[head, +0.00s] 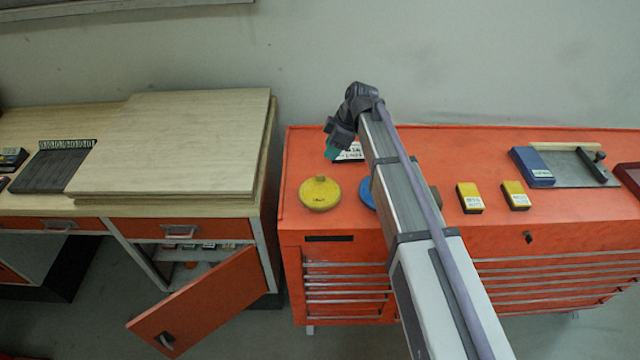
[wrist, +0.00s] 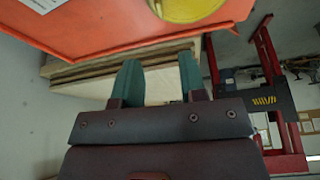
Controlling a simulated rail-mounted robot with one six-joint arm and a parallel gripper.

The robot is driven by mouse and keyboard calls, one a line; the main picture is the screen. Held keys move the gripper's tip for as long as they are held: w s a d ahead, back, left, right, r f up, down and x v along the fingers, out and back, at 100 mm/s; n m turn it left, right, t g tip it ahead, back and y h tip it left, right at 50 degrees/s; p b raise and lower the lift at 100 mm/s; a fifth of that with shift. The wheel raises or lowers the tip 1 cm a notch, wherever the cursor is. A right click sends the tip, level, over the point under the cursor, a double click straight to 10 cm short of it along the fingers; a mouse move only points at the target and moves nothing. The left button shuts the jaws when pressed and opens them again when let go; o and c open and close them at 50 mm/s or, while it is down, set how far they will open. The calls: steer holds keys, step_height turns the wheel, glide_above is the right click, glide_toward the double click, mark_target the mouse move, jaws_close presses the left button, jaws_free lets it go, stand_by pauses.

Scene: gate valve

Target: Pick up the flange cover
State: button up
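A round yellow cover (head: 320,194) with a small raised knob lies on the left part of the orange cabinet top. A blue round disc (head: 367,193) lies to its right, mostly hidden behind my arm. I cannot tell by name which of the two is the flange cover. My gripper (head: 331,151) is above the cabinet top, behind the yellow cover in the head view. In the wrist view my gripper's two green fingers (wrist: 158,82) are apart with nothing held between them. Part of the yellow cover (wrist: 186,8) shows at the top edge there, away from the fingertips.
The orange cabinet top (head: 430,170) also carries a labelled dark item (head: 349,153) near my gripper, two yellow boxes (head: 470,198), and a blue box (head: 532,167) beside a grey plate. A wooden-topped bench (head: 175,140) stands left, its orange door (head: 205,300) open.

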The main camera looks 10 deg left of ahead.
steer(key=b, duration=0.5)
glide_above(324, 175)
steer(key=f, duration=0.5)
steer(key=shift+w+d+f, duration=0.1)
steer(key=shift+d+f, duration=0.1)
steer(key=shift+f, duration=0.05)
steer(key=shift+a, duration=0.2)
steer(key=b+x, duration=0.5)
steer(key=shift+d+f, duration=0.2)
steer(key=shift+f, duration=0.05)
steer(key=shift+r, duration=0.25)
jaws_close()
